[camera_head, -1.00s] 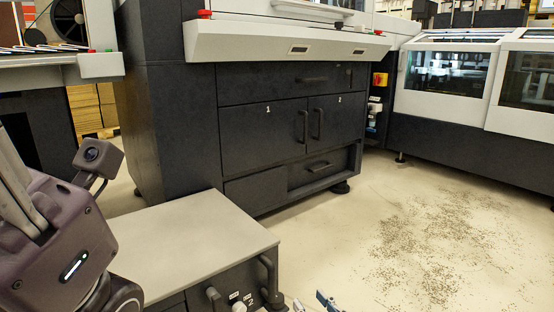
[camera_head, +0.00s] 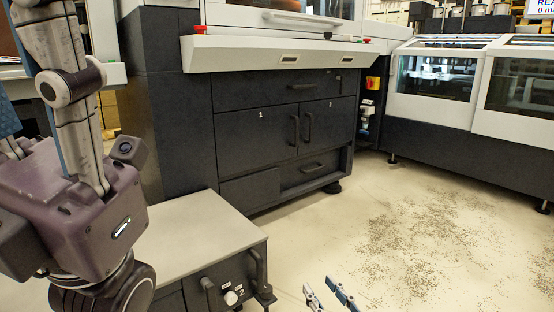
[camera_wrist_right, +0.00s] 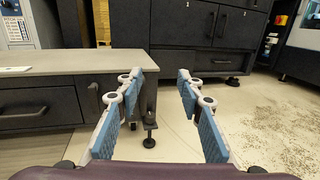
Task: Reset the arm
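My left gripper (camera_head: 32,105) stands large at the left of the head view, its purple-brown body below and its jointed grey fingers pointing up. A gap shows between its blue pads, with nothing in it; its fingertips are partly cut off. My right gripper (camera_head: 331,294) shows at the bottom edge of the head view, as two blue-padded fingers apart. In the right wrist view the right gripper (camera_wrist_right: 157,78) is open and empty, with floor and cabinets visible between and beyond its fingers.
A low grey-topped cabinet (camera_head: 205,232) with handles and a knob stands beside my left gripper. A dark machine cabinet (camera_head: 255,150) with doors is behind it. A windowed machine (camera_head: 435,75) lines the right. The floor (camera_head: 400,220) at the right is open, with dark specks scattered on it.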

